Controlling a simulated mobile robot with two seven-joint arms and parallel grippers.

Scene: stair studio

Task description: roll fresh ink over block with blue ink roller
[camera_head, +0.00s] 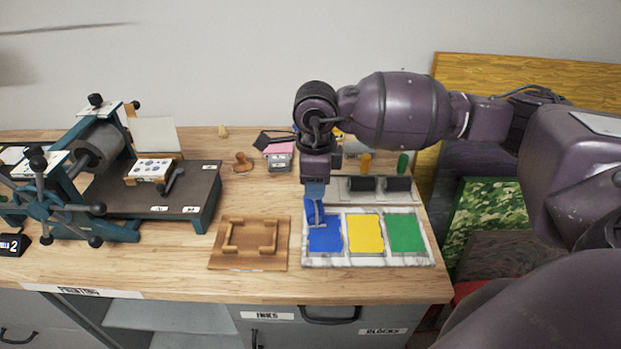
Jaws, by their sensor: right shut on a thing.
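My right gripper (316,180) points down over the ink slab (342,262) and is shut on the blue ink roller (313,212). The roller is over the blue ink patch (324,240) at the slab's left end; it looks low on the ink, but I cannot tell whether it touches. A pale block with dark round marks (152,168) sits on the bed of the press at left. A wooden holder (248,250) with raised corner pieces lies left of the slab and looks empty. My left gripper is not in view.
Yellow (365,234) and green (405,233) ink patches share the slab. Two dark rollers with orange (366,163) and green (402,164) handles rest behind it. The teal press (112,231) fills the left. A wooden stamp (242,163) stands behind the holder.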

